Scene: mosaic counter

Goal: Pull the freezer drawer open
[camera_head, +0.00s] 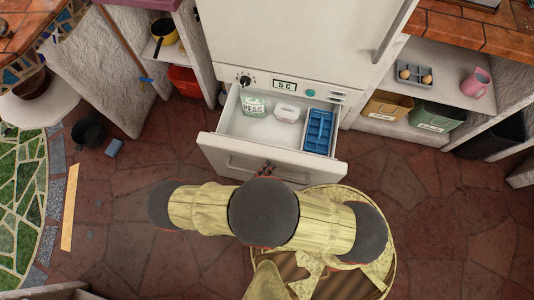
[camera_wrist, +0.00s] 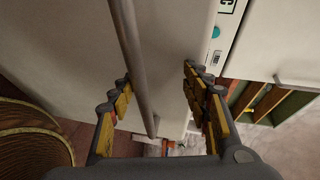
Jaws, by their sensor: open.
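The freezer drawer (camera_head: 215,150) is pulled out below the white fridge and stands open. In it lie a bag of peas (camera_head: 252,104), a white tub (camera_head: 287,112) and a blue ice tray (camera_head: 319,130). My gripper (camera_head: 266,169) is at the drawer's front face, mostly hidden under my arm in the head view. In the wrist view my gripper (camera_wrist: 157,77) has its fingers apart. A grey handle bar (camera_wrist: 132,55) runs between the fingers, in front of a white panel. I cannot tell whether a finger touches the bar.
A shelf at the right holds bins (camera_head: 388,105), an egg tray (camera_head: 414,74) and a pink mug (camera_head: 476,83). A red bin (camera_head: 185,81) stands at the left. A dark pot (camera_head: 89,132) and a blue block (camera_head: 114,148) are on the floor. Tiled floor at the right is clear.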

